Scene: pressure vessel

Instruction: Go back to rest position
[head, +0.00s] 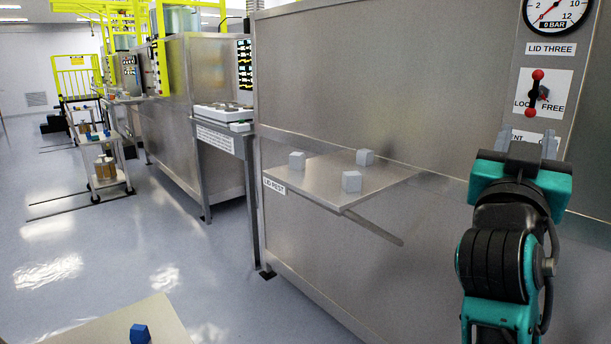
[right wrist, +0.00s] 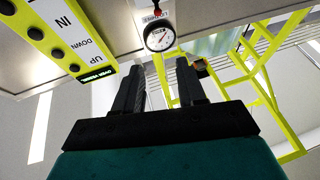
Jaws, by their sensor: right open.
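My right gripper (head: 526,143) is raised at the right of the head view, in front of the steel panel. Its two grey fingers stand apart with nothing between them. In the right wrist view the dark fingers (right wrist: 158,75) also stand apart and empty. The gripper appears just below the red-knobbed lever (head: 537,92) on the LOCK/FREE plate and partly covers a lower label. I cannot tell whether it touches the panel. My left gripper is in neither view.
A steel lid-rest shelf (head: 330,183) with three grey blocks juts from the vessel. A tan surface (head: 105,328) with a blue block (head: 140,334) is at bottom left. A gauge (head: 556,10) is above the lever. Open floor (head: 130,240) lies left; a trolley (head: 107,183) stands beyond.

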